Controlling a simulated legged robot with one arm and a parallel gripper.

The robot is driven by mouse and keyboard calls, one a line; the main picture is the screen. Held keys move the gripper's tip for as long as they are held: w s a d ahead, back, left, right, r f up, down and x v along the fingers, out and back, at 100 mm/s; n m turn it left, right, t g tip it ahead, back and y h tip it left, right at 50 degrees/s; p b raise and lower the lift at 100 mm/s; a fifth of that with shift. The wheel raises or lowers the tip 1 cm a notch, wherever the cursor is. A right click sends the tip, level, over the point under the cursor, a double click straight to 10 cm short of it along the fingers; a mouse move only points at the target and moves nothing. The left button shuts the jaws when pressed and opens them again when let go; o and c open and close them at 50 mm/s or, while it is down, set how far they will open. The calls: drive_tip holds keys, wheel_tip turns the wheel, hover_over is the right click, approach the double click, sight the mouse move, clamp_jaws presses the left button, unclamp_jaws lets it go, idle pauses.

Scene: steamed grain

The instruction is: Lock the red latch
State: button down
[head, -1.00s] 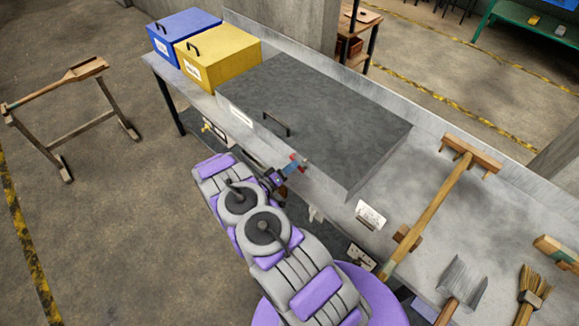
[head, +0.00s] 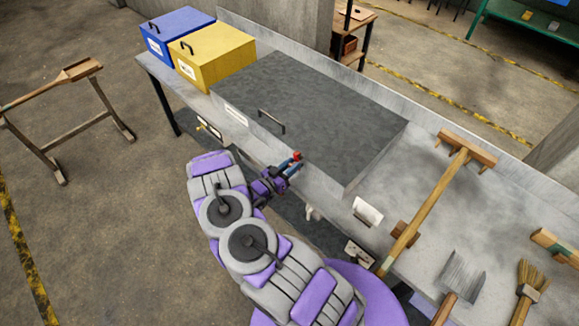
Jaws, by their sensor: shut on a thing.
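The red latch (head: 296,156) is a small red piece at the front edge of the bench, by the front face of the large dark grey box (head: 320,105). My gripper (head: 291,165) is at the latch, with its blue fingertips closed around or against the red piece. The gripper is shut on it, though the exact grip is small in the picture. My arm hides part of the bench front below. Whether the latch is locked cannot be told.
A yellow box (head: 212,60) and a blue box (head: 178,35) stand at the bench's far left. A rake (head: 430,205), a shovel (head: 463,280) and a brush (head: 530,285) lie on the right. A wooden stand (head: 75,120) is on the floor at left.

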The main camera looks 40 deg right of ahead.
drive_tip(key=shift+s+f+m+b, duration=0.3)
drive_tip(key=shift+s+m, duration=0.3)
drive_tip(key=shift+m, duration=0.3)
drive_tip(key=c, duration=1.2)
unclamp_jaws()
drive_tip(key=shift+w, duration=0.1)
drive_tip(key=shift+o, duration=1.3)
drive_tip(key=shift+w+r, duration=0.1)
drive_tip(key=shift+r, duration=0.1)
drive_tip(key=s+a, duration=0.1)
drive_tip(key=a, duration=1.6)
drive_tip(key=shift+s+a, duration=0.15)
drive_tip(key=shift+a, duration=0.15)
